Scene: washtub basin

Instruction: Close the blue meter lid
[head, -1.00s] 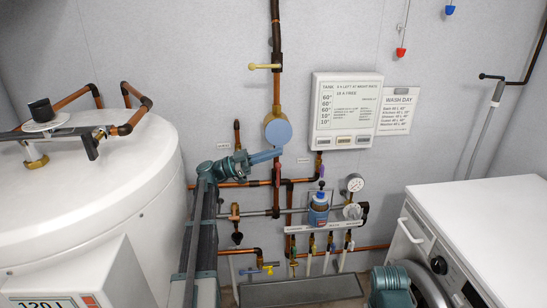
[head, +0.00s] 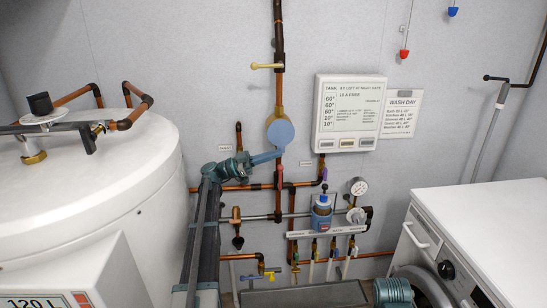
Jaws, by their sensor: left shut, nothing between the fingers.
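The blue meter lid (head: 280,133) is a round pale-blue disc on the brass meter on the vertical copper pipe at the back wall. Some brass body (head: 278,115) shows above the disc. I cannot tell from this angle how far the lid stands off the meter face. My left gripper (head: 279,154) is shut and empty, its blue fingers pointing right, with the tips just below the lid's lower edge. I cannot tell if they touch it. A teal part of my right arm shows at the bottom edge; its fingers are not in view.
A yellow-handled valve (head: 264,66) is above the meter. A white display panel (head: 348,115) is right of it. A blue bottle (head: 321,212) and a gauge (head: 358,186) are lower right. A white tank (head: 90,190) stands left, a washing machine (head: 480,225) right.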

